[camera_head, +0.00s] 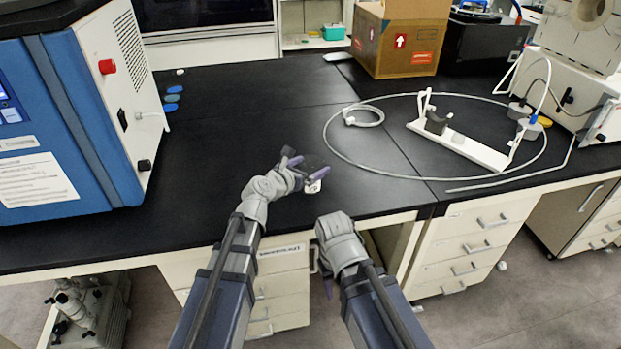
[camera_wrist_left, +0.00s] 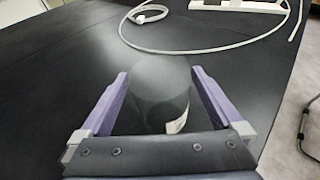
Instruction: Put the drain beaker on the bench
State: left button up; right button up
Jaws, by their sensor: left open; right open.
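The drain beaker is a clear, dark-looking vessel with a white label; it stands on the black bench (camera_head: 240,125), near its front edge. In the left wrist view the beaker (camera_wrist_left: 160,90) is upright between the two purple fingers, with dark gaps beside it. In the head view mostly its white label (camera_head: 313,186) shows. My left gripper (camera_head: 305,168) is open around the beaker; its fingers also show in the left wrist view (camera_wrist_left: 158,75). My right gripper (camera_head: 323,277) is open, low in front of the bench edge, its fingers partly hidden by its wrist.
A blue and white machine (camera_head: 75,120) stands at the left. A looped pale hose (camera_head: 333,150) and a white stand (camera_head: 460,145) lie to the right. A cardboard box (camera_head: 398,40) is at the back. The middle of the bench is clear.

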aim_at(316, 162)
pick_arm(q)
jog(key=x, duration=0.3)
jog(key=shift+w+d+f+b, duration=0.1)
jog(key=shift+w+d+b, duration=0.05)
jog(key=shift+w+b, duration=0.15)
jog(key=shift+s, duration=0.15)
jog(key=shift+c, duration=0.5)
jog(key=c, duration=1.2)
jog(key=shift+c, duration=0.2)
notch_tip(316, 162, up, 11)
jog(key=p, duration=1)
jog(key=shift+f, duration=0.25)
